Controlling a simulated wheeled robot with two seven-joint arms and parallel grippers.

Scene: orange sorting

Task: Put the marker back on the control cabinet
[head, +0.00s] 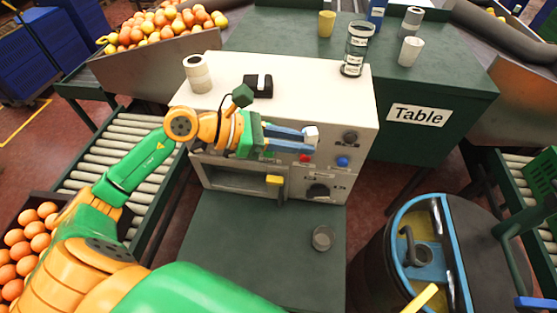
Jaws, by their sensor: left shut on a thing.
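The control cabinet (310,88) is an off-white box with a flat top and a front panel of knobs and buttons, in the middle of the head view. My left gripper (308,137) reaches across in front of its upper front edge, fingers pointing right. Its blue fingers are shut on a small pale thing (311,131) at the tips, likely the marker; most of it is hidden. I cannot tell whether it touches the cabinet. My right gripper is not in view.
On the cabinet top stand a white roll (197,74), a black box (258,85) and a clear jar (357,48). A red button (305,158) and blue knob (342,161) sit near my fingers. A dark barrel (375,265) stands at lower right.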

